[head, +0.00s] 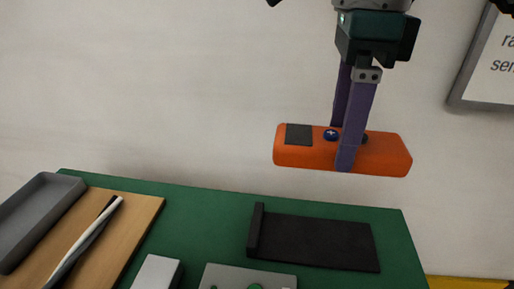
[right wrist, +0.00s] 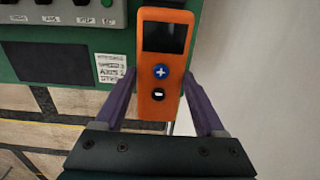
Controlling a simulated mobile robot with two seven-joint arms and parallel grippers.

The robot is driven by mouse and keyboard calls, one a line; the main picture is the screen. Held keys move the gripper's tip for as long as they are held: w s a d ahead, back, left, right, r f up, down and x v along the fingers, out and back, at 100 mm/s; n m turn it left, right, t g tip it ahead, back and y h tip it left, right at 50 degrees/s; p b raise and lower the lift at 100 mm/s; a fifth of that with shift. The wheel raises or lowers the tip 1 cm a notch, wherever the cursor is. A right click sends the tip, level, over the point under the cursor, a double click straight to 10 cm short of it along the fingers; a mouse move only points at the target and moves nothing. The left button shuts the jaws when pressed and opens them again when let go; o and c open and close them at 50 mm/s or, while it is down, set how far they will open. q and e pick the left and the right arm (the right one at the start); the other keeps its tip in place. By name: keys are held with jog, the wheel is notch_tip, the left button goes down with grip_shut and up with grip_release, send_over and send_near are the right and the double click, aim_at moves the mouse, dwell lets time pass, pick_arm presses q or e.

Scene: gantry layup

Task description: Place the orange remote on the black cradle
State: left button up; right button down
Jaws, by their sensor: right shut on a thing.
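The orange remote (head: 388,155) hangs in the air above the green table, with a dark screen and round buttons on its face. My right gripper (head: 347,160) is shut on it, one purple finger across its front. In the right wrist view the remote (right wrist: 163,75) sits between the two purple fingers of the right gripper (right wrist: 163,95). The black cradle (head: 320,243) lies flat on the table below the remote, empty, with a raised lip along its left end. The remote is clear of the cradle. My left gripper is not in view.
A wooden board (head: 130,217) holds a white and a dark stick-like thing (head: 85,240). A grey tray (head: 40,205) is at far left. A white block (head: 155,273) and a grey panel (head: 250,275) are at the front. The green table (head: 200,215) is bare between board and cradle.

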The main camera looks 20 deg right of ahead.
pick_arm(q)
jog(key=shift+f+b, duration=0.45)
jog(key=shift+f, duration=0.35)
pick_arm(e)
notch_tip(320, 180, down, 12)
jog(key=shift+r, duration=0.15)
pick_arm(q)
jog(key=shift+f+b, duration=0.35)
pick_arm(e)
jog(key=shift+f, duration=2.15)
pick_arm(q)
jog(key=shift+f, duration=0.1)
pick_arm(e)
jog(key=shift+f, duration=0.1)
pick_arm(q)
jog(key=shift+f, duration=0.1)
pick_arm(e)
jog(key=shift+c, duration=2.2)
grip_release()
jog(key=shift+f, duration=0.15)
jog(key=o, duration=0.4)
jog(key=shift+o, duration=0.2)
